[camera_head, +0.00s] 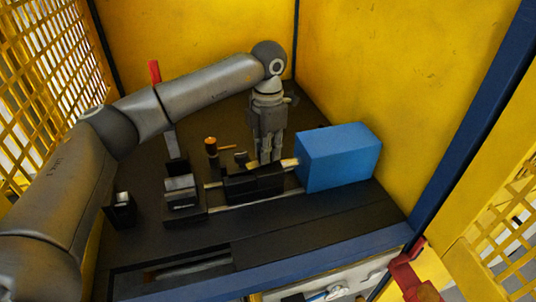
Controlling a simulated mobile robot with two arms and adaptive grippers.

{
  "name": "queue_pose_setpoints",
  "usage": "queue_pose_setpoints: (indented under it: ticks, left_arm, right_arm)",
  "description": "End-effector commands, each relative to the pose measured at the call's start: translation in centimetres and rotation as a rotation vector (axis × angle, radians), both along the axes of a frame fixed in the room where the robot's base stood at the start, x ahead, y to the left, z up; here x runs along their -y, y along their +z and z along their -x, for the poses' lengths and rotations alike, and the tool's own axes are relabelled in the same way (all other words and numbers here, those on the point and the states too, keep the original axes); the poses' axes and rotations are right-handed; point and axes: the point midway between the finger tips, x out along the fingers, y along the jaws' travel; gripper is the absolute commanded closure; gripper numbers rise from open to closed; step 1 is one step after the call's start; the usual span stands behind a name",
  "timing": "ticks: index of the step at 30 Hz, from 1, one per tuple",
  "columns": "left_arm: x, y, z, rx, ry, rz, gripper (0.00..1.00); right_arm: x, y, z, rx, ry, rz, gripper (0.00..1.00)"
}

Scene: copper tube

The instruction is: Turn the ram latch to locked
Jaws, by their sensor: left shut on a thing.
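My left gripper (265,160) points down over the black block (254,184) of the bench machine, just left of the blue box (338,157). Its fingers are shut on a small part at the top of this block; the fingers hide most of it. I cannot make out for certain which part is the ram latch or how it is turned. A short pale, copper-toned piece (290,163) shows between the fingertips and the blue box. My right gripper is not in view.
An orange-topped post (211,144) stands left of the gripper. A red-handled lever (155,72) rises behind my left arm. A dark block with a grey top (181,184) sits on the rails. Yellow walls close in the back and right.

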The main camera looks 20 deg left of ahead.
Motion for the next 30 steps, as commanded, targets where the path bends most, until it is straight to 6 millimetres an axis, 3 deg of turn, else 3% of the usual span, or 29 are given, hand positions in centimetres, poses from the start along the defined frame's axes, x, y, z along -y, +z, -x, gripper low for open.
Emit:
queue_pose_setpoints:
  ticks: [12, 29, 30]
  left_arm:
    - [-0.02, 0.15, -0.11, 0.004, -0.198, 0.0, 1.0]
    - [-0.03, 0.25, -0.11, 0.006, -0.231, 0.0, 1.0]
    - [-0.02, 0.25, -0.12, 0.006, -0.231, 0.0, 0.83]
  right_arm:
    - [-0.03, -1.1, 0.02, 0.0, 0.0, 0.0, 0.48]
    - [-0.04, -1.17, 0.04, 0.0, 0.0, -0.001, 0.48]
    - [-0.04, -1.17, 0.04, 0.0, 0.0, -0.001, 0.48]
